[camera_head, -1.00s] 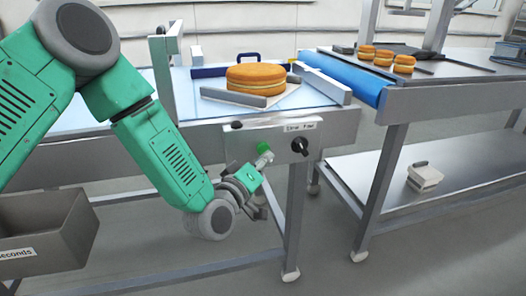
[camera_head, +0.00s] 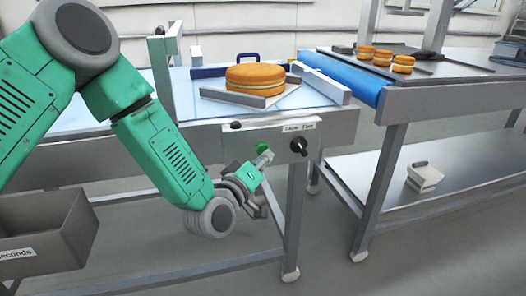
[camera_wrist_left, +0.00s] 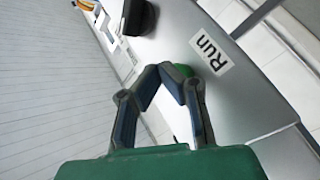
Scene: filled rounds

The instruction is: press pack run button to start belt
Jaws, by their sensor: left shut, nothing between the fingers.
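I cannot tell whether the button is pushed in. My right gripper is not in view.
A black knob (camera_head: 299,146) sits right of the button on the same box. A large filled round cake (camera_head: 255,78) rests above on the conveyor. A blue belt (camera_head: 345,78) leads right to several small rounds. A grey bin (camera_head: 45,230) stands lower left.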

